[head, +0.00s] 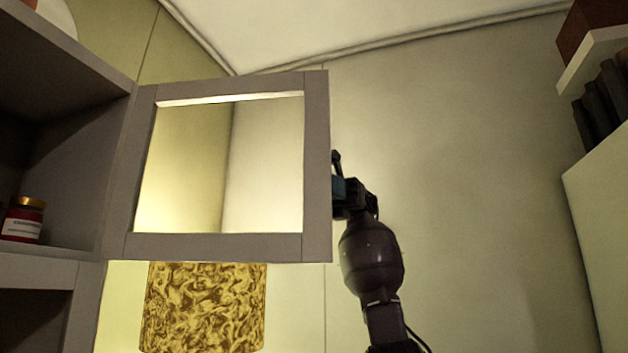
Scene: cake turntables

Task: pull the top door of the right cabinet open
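The top door (317,165) is a grey frame around a glass pane, hinged at its left side on the right cabinet (118,165). It stands swung out to the right, away from the cabinet's opening. My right gripper (337,178) is at the door's right outer edge, about mid-height, touching or very close to it. Part of the gripper is hidden by the door, so whether its fingers are closed does not show. My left gripper is not in view.
A red jar (23,220) with a gold lid stands on the open shelf (40,245). A gold-patterned cylinder (204,308) shows below the door. Dark books (604,103) stand at the right on a pale unit (600,200). Bare wall (460,170) lies between.

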